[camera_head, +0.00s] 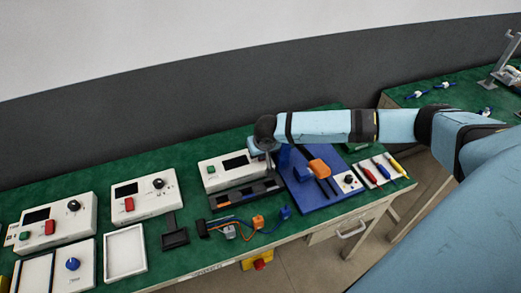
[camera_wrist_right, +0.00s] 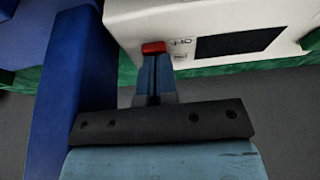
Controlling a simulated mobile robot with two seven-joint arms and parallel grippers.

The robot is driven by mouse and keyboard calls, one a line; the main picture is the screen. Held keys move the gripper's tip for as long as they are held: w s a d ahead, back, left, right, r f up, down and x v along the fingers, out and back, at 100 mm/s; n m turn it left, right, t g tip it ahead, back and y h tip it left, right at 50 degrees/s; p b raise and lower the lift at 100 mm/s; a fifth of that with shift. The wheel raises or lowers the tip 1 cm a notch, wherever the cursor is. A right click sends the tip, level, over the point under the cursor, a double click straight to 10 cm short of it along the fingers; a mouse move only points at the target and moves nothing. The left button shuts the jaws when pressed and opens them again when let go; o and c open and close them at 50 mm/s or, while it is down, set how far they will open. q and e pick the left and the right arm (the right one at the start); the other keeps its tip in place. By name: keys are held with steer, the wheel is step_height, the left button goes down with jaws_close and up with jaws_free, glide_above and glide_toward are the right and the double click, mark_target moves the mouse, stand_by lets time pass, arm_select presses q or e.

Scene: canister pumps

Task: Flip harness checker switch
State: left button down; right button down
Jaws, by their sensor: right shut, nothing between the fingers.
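The harness checker appears to be the white box (camera_head: 228,178) with a dark screen and a green button, on the green bench in the head view. In the right wrist view its white casing (camera_wrist_right: 130,15) fills the top, with a dark screen (camera_wrist_right: 240,43) and a red switch (camera_wrist_right: 153,48) beside small printed labels. My right gripper (camera_wrist_right: 154,65) is shut and empty, its fingertips right at the red switch; I cannot tell whether they touch it. In the head view my right gripper (camera_head: 257,150) is at the box's right end and hides the switch. My left gripper is not in view.
A blue fixture board (camera_head: 305,200) with an orange block (camera_head: 318,168) stands right beside the checker. Coloured screwdrivers (camera_head: 383,171) lie farther right. A wire harness (camera_head: 240,228) lies in front. Other white instrument boxes (camera_head: 145,200) stand to the left.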

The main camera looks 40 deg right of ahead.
steer(key=shift+w, duration=0.2)
steer(key=shift+w+d+r+p, duration=0.1)
steer(key=shift+w+r+p, duration=0.1)
steer(key=shift+w+p, duration=0.1)
steer(key=shift+w+d, duration=0.1)
steer(key=shift+w, duration=0.2)
